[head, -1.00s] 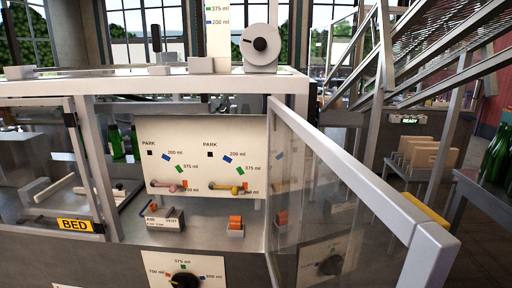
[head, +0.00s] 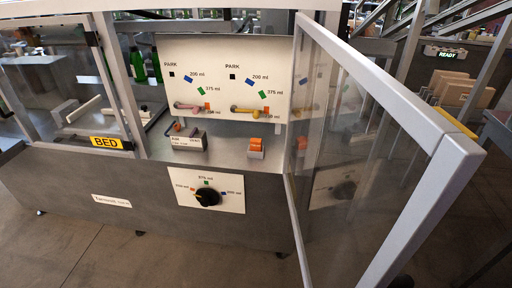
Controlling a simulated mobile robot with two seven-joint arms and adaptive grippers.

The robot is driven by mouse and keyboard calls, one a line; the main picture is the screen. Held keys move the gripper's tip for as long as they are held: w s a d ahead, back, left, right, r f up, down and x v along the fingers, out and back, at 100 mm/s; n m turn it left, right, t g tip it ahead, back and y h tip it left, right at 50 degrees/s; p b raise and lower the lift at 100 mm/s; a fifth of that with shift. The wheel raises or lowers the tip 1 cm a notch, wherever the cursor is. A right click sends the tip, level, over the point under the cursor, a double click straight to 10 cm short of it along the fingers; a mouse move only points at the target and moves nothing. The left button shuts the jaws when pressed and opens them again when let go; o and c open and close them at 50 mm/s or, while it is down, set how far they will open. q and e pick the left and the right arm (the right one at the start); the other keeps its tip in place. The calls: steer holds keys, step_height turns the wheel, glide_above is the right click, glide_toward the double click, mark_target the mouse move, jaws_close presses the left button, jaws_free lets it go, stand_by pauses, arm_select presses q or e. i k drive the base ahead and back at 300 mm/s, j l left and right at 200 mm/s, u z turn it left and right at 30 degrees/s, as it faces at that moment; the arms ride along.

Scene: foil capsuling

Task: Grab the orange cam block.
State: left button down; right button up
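An orange cam block (head: 256,143) sits in a small pale holder (head: 256,154) on the machine's grey shelf, below the right-hand dial panel and just left of the open clear door. Its orange top shows as small pieces side by side; I cannot tell whether it is one block or two. Neither of my grippers is in the head view.
The clear door (head: 385,130) stands open toward me on the right, its frame reaching far forward. A labelled grey box (head: 188,142) stands left of the holder. Levers (head: 250,112) stick out of the white panel (head: 215,55) above. A black knob (head: 207,196) is below the shelf.

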mark_target(255, 144)
steer(key=j+z, duration=0.2)
steer(key=z, duration=0.15)
steer(key=i+j+z, duration=0.1)
steer(key=j+z, duration=0.15)
steer(key=z, duration=0.15)
steer(key=j+z, duration=0.35)
steer(key=i+j+z, duration=0.1)
steer(key=j+z, duration=0.2)
steer(key=j, duration=0.15)
steer(key=j+z, duration=0.25)
steer(key=j, duration=0.2)
